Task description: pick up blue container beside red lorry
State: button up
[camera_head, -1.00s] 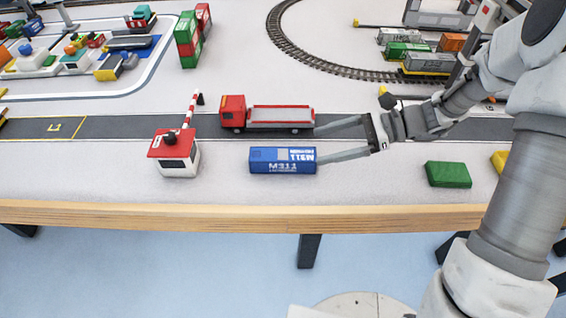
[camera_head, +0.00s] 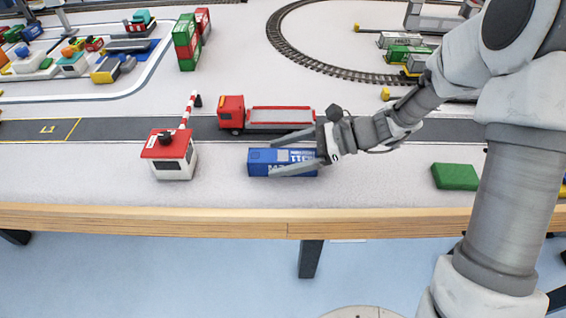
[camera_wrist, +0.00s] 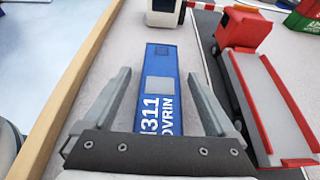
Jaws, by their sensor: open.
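The blue container (camera_head: 262,160) lies on the table in front of the red lorry (camera_head: 232,112), near the table's front edge. The lorry stands on the grey road with an empty flatbed. My gripper (camera_head: 273,155) is open, its two fingers reaching over the container from the right, one toward the lorry side and one toward the front edge. In the wrist view the container (camera_wrist: 162,72) lies lengthwise between the open fingers (camera_wrist: 158,85), and its near end is hidden by the gripper's palm. The lorry (camera_wrist: 245,30) is close beside the right finger.
A white gatehouse with a red roof (camera_head: 172,153) and a striped barrier (camera_head: 188,108) stands left of the container. A green block (camera_head: 455,176) lies to the right. The wooden table edge (camera_head: 200,217) runs along the front. Stacked containers (camera_head: 187,42) stand farther back.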

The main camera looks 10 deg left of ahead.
grip_shut()
dwell(0.3)
jog(key=shift+r, duration=0.1)
